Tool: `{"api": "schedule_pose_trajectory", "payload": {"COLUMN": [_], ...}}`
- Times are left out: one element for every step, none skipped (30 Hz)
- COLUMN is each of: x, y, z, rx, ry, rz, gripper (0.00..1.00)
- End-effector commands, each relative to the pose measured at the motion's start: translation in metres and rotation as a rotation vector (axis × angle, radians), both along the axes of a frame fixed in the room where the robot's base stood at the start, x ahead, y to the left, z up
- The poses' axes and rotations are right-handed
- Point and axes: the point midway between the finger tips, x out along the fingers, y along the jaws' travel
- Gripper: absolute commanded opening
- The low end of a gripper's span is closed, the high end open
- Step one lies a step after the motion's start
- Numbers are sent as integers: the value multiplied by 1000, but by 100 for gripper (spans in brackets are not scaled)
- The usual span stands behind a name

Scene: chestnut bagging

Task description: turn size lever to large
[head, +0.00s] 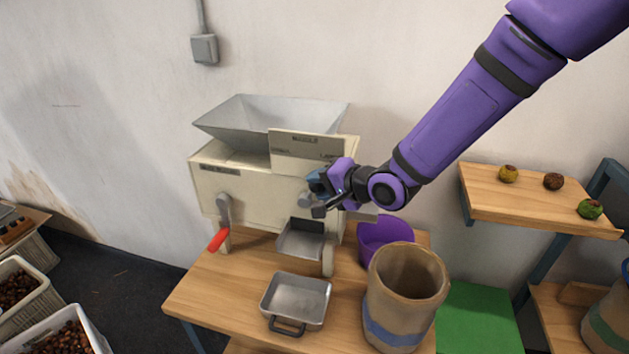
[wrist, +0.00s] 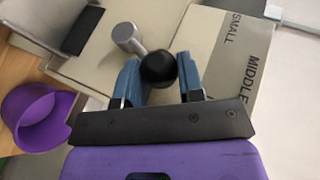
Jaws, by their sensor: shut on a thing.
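The size lever has a grey hub and rod (wrist: 127,38) ending in a round black knob (wrist: 158,68) in the wrist view. My gripper (wrist: 159,63) is shut on the knob, with one blue finger on each side. The sizing machine (head: 250,185) is cream with a grey hopper. Its label plate (wrist: 235,60) reads SMALL and MIDDLE in the wrist view; a LARGE mark is not readable there. In the head view my gripper (head: 319,184) is at the machine's front, below the label plate, and hides most of the lever. The lever's exact setting cannot be told.
A red-handled crank (head: 219,238) is on the machine's left. A metal pan (head: 296,302), a brown sack (head: 404,295) and a purple container (head: 385,235) stand on the wooden table. The space above the pan is free.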

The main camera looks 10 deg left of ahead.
Motion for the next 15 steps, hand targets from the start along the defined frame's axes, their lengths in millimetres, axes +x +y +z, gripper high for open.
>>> {"api": "schedule_pose_trajectory", "payload": {"x": [0,-1,0,-1,-1,-1,-1,-1,-1,-1,-2,-2,-2,-2,-2], "y": [-3,-4,-5,-5,-6,-7,-7,-8,-8,-9,-9,-9,-9,-9,-9], "z": [-3,-4,-4,-5,-6,-6,-6,-7,-7,-8,-8,-8,-8,-8,-9], "rx": [22,36,54,67,77,91,100,107,117,123,128,134,138,141,143], "ry": [3,1,0,-1,-2,-3,-4,-5,-5,-6,-6,-6,-7,-8,-9], "rz": [0,0,0,0,0,1,0,0,0,1,1,2,3,3,3], "gripper": [0,0,0,0,0,0,0,0,0,0,0,0,0,0,0]}}
